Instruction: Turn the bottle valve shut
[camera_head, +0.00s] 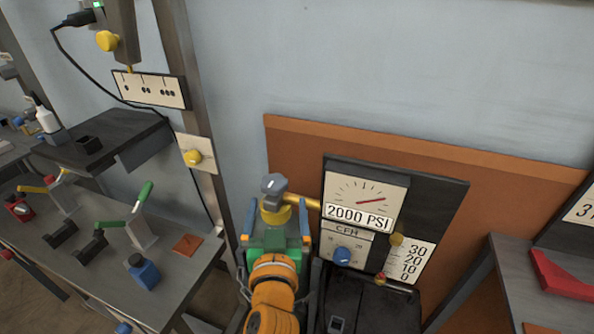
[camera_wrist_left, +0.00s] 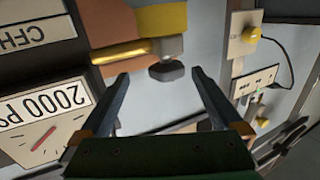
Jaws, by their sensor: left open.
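The bottle valve's grey knob (camera_head: 274,184) sits on top of a yellow bottle neck (camera_head: 276,215), with a brass pipe (camera_head: 303,201) running right to the gauge panel. My left gripper (camera_head: 278,206), green with bluish fingers, comes up from below in the head view. It is open, one finger on each side of the valve as seen there. In the left wrist view the knob (camera_wrist_left: 166,71) shows between the fingertips (camera_wrist_left: 160,75), with visible gaps on both sides. Its distance beyond the tips is hard to tell. My right gripper is out of view.
The gauge panel (camera_head: 362,200) reads 2000 PSI, with a blue CFH knob (camera_head: 342,256) close to my left gripper's right. A brown board (camera_head: 440,150) stands behind. A workbench (camera_head: 80,270) with levers is at left; a grey table (camera_head: 510,285) holds a red piece at right.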

